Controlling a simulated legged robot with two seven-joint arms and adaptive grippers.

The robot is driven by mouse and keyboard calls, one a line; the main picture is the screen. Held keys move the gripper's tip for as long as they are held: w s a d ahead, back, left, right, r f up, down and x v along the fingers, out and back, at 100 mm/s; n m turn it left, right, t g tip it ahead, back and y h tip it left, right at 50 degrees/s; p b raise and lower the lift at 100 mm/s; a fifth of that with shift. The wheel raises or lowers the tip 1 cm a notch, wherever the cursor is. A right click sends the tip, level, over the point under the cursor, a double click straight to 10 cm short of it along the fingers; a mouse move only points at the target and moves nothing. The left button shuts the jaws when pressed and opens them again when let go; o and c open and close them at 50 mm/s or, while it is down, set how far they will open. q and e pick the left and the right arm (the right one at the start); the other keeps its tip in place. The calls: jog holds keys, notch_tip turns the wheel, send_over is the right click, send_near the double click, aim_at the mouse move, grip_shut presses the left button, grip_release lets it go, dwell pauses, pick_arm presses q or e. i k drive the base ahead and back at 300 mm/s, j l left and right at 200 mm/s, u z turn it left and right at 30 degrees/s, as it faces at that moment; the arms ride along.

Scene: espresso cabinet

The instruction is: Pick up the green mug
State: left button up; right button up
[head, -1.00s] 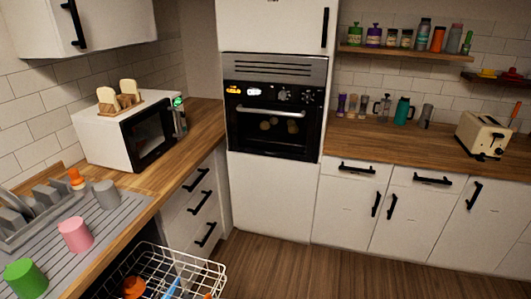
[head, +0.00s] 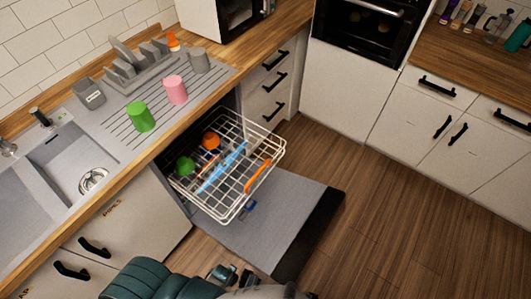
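A green mug (head: 141,117) stands on the grey ribbed drainboard (head: 122,150) beside the sink. It looks upside down, and no handle shows. A pink mug (head: 175,90) and a grey mug (head: 199,60) stand behind it to the right. A second green item (head: 186,166), rounded like a cup, lies in the pulled-out dishwasher rack (head: 262,188). Teal and dark parts of my own body show at the lower edge, well below the mugs. No gripper fingertips can be made out there, and nothing of mine touches a mug.
The rack also holds an orange item (head: 211,141) and blue utensils. The open dishwasher door (head: 290,222) lies low over the floor. A grey dish rack (head: 135,68) and a grey holder (head: 89,94) stand behind the mugs. The sink (head: 62,165) is left. Wooden floor at right is clear.

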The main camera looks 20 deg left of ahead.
aim_at(138, 113)
jog(key=j+u, duration=0.2)
jog(key=u, duration=0.3)
jog(key=j+u, duration=0.25)
jog(key=u, duration=0.2)
jog(key=j+u, duration=0.25)
jog(key=u, duration=0.25)
